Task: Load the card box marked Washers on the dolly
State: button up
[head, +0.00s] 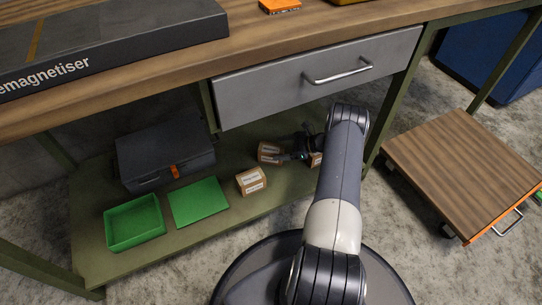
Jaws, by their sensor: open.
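Three small brown card boxes with white labels are on the green lower shelf (225,215) of the bench. One card box (250,181) stands nearest the front, a second card box (269,151) is behind it, and a third card box (316,159) is partly hidden by my arm. The labels are too small to read, so I cannot tell which is marked Washers. My gripper (296,154) is open, low over the shelf between the second and third boxes; whether it touches either is unclear. The wood-topped dolly (465,165) stands empty on the floor at right.
A dark case (165,155), an open green tray (134,222) and a flat green piece (198,203) are on the shelf's left. A closed grey drawer (318,77) hangs above; a bench leg (398,98) stands between shelf and dolly.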

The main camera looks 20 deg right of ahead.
aim_at(487, 181)
jog(key=k+l, duration=0.9)
jog(key=l+u, duration=0.05)
